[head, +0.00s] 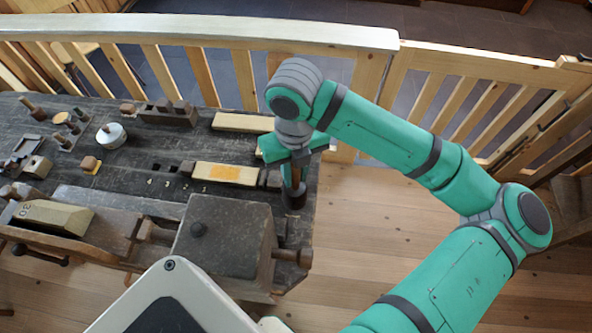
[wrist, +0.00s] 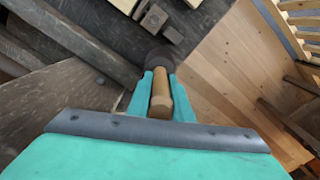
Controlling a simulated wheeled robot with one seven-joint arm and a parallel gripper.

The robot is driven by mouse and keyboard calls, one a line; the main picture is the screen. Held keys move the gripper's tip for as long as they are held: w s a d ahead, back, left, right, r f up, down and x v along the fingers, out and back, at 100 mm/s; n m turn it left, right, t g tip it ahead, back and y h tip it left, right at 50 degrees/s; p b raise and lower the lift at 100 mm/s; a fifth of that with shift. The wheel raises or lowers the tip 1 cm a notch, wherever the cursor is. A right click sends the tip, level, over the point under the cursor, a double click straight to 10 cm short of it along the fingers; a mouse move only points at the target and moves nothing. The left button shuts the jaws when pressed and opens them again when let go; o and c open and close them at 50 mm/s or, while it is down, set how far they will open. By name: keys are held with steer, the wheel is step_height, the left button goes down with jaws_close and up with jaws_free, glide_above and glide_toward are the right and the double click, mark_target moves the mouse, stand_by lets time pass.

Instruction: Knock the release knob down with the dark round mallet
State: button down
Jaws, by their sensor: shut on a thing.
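My gripper (head: 290,168) is shut on the wooden handle of the dark round mallet at the right end of the bench. The mallet's dark head (head: 294,194) shows below the fingers; I cannot tell whether it touches the bench top. In the wrist view the pale handle (wrist: 160,92) lies between the two green fingers, with the dark head (wrist: 160,58) beyond them. A small dark round knob (head: 198,229) sits on top of a dark wooden block (head: 225,247), left of and nearer than the mallet. I cannot tell for sure that it is the release knob.
The dark workbench (head: 140,175) carries pale wood blocks (head: 225,172), a white round pot (head: 111,136) and several small wooden pieces. A wooden vise part (head: 52,216) lies at the front left. A railing (head: 200,32) runs behind. Open plank floor (head: 350,235) lies to the right.

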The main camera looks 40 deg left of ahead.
steer(key=shift+a, duration=0.1)
steer(key=shift+s+r, duration=0.15)
steer(key=shift+r, duration=1.5)
steer(key=shift+f, duration=1.9)
steer(key=shift+r, duration=0.1)
